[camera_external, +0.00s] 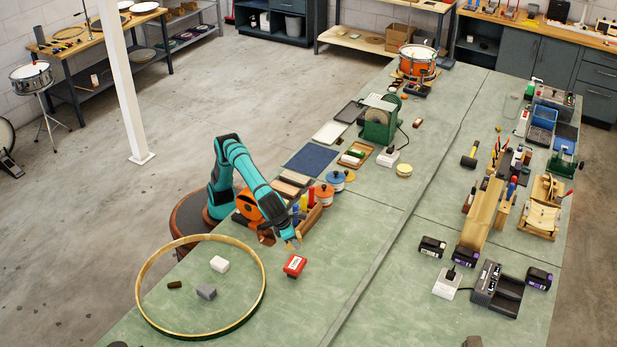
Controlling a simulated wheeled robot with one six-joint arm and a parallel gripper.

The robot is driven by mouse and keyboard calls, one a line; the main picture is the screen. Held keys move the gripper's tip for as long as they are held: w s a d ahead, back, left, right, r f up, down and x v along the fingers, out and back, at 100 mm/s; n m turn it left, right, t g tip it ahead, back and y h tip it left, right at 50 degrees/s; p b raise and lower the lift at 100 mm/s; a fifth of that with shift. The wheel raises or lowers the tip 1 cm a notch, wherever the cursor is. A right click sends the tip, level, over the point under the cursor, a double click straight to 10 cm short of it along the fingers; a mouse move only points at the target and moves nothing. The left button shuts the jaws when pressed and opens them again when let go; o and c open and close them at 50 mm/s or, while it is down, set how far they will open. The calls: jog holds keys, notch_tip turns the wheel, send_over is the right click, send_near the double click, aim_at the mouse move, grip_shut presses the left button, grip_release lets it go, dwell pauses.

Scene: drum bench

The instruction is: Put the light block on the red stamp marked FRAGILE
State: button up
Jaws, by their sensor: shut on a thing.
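A red stamp (294,265) with a white label lies on the green bench; its lettering is too small to read. My gripper (292,244) is just above and behind the stamp in the picture, pointing down. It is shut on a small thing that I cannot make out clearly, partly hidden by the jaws. A white block (219,264) lies inside the wooden hoop (262,270), left of the stamp and apart from my gripper. A grey block (206,292) and a small dark brown block (174,285) also lie inside the hoop.
A wooden caddy (311,217) with coloured tools stands close behind my gripper, with orange (324,195) and blue (336,181) pots beyond. A dark blue mat (311,160) lies farther back. Black batteries (432,247) stand at right. The bench right of the stamp is clear.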

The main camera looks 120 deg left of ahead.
aim_at(300, 262)
jog(key=shift+w+a+f, duration=0.1)
jog(key=shift+a+f, duration=0.15)
jog(key=shift+a, duration=0.05)
jog(key=shift+f, duration=4.7)
jog(key=shift+f, duration=0.15)
jog(key=o, duration=1)
jog(key=v, duration=1.2)
jog(key=shift+a, duration=0.1)
